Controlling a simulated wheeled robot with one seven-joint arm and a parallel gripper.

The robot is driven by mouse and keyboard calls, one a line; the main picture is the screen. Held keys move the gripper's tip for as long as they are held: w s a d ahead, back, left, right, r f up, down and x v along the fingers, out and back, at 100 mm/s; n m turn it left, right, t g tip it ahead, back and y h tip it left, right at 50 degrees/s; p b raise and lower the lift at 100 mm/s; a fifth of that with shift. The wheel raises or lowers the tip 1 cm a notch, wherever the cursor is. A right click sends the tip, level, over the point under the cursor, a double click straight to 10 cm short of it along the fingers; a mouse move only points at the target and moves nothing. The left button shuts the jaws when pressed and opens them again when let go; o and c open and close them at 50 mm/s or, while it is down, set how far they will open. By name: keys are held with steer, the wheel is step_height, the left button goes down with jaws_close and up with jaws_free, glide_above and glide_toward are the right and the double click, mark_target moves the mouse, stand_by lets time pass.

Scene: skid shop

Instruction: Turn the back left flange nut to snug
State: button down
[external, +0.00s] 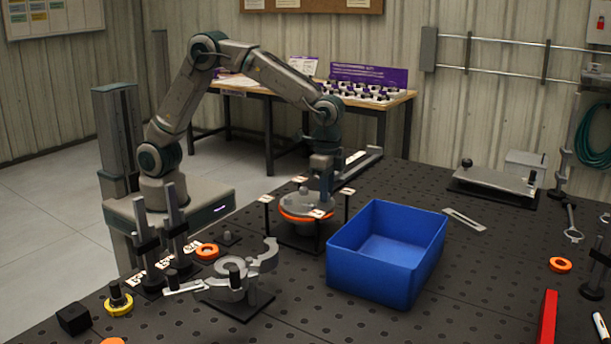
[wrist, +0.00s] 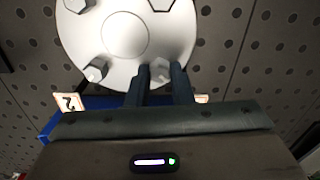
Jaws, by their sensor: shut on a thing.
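The round grey flange (external: 298,207) with an orange ring around its lower edge stands on the dark bench, among thin posts with small number tags. In the wrist view the flange (wrist: 125,38) is a pale disc with several hex nuts near its rim. My gripper (wrist: 160,76) points down at the rim, its two dark fingers on either side of one flange nut (wrist: 160,68), shut on it. In the external view my gripper (external: 323,188) is over the flange's far right part and hides that nut. Another nut (wrist: 96,70) sits free to its left.
A blue bin (external: 345,262) stands close to the right of the flange. A grey clamp fixture (external: 235,282) and upright posts (external: 148,240) stand in front and to the left. A number tag (wrist: 69,102) is near my gripper in the wrist view.

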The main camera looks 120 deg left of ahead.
steer(key=shift+w+r+m, duration=0.1)
steer(key=shift+r+m, duration=0.15)
steer(key=shift+m, duration=0.25)
steer(key=c, duration=1.3)
jaws_free()
steer(key=shift+f, duration=0.1)
step_height(320, 180, up, 14)
steer(key=shift+f+b, duration=0.1)
steer(key=shift+b, duration=0.35)
